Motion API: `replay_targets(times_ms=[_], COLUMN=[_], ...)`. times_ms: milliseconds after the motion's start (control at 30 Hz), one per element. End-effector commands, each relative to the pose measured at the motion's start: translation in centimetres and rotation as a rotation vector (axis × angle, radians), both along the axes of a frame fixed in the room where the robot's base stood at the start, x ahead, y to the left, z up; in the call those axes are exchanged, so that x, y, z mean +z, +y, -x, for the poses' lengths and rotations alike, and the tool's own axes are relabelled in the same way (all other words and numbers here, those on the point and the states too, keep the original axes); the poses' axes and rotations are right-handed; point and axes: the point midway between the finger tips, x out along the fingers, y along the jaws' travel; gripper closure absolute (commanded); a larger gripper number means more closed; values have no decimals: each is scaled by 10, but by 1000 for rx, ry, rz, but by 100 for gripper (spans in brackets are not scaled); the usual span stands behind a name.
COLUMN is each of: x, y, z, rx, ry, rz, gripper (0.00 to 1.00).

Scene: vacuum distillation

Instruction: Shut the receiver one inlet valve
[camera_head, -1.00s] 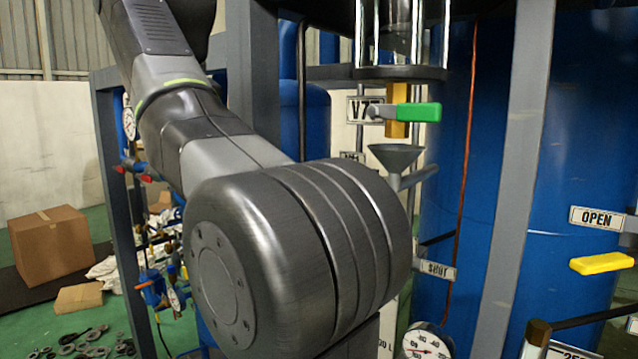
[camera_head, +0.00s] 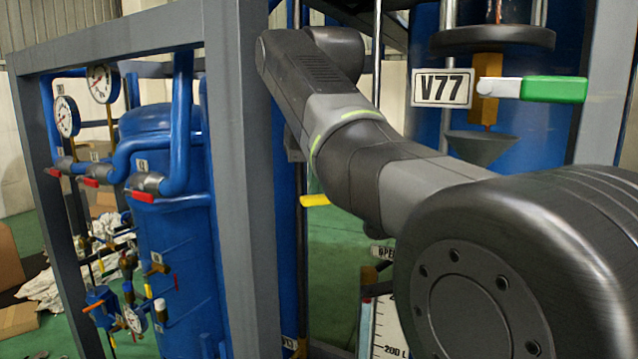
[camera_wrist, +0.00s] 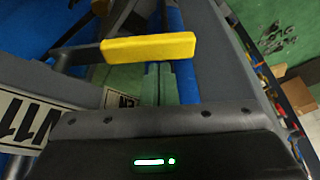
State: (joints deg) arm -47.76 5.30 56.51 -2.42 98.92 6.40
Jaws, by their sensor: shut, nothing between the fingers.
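A yellow lever handle (camera_wrist: 150,47) lies across the upper middle of the wrist view, on a dark stem at its left end. My gripper (camera_wrist: 158,72) is shut and empty, its fingertips close to the handle's lower edge. I cannot tell whether they touch it. In the head view a yellow handle (camera_head: 315,200) shows partly behind my arm; I cannot be sure it is the same one. My gripper is out of the head view. No label that I can read names the receiver one inlet valve.
A large upside-down label plate (camera_wrist: 25,120) and a partly hidden small plate (camera_wrist: 121,98) are beside the fingers. A grey frame post (camera_head: 243,180) stands left of my arm. Valve V77 with a green handle (camera_head: 553,90) is at right. Blue pipes carry red handles (camera_head: 143,196).

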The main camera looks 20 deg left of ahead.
Motion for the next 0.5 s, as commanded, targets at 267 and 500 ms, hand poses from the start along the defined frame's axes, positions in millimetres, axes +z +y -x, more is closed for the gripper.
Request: replay_targets(times_ms=[267, 500], x=[-1, -1], y=[-5, -5], z=[6, 6], rx=[0, 0], ry=[1, 2], rz=[1, 1], gripper=[100, 100])
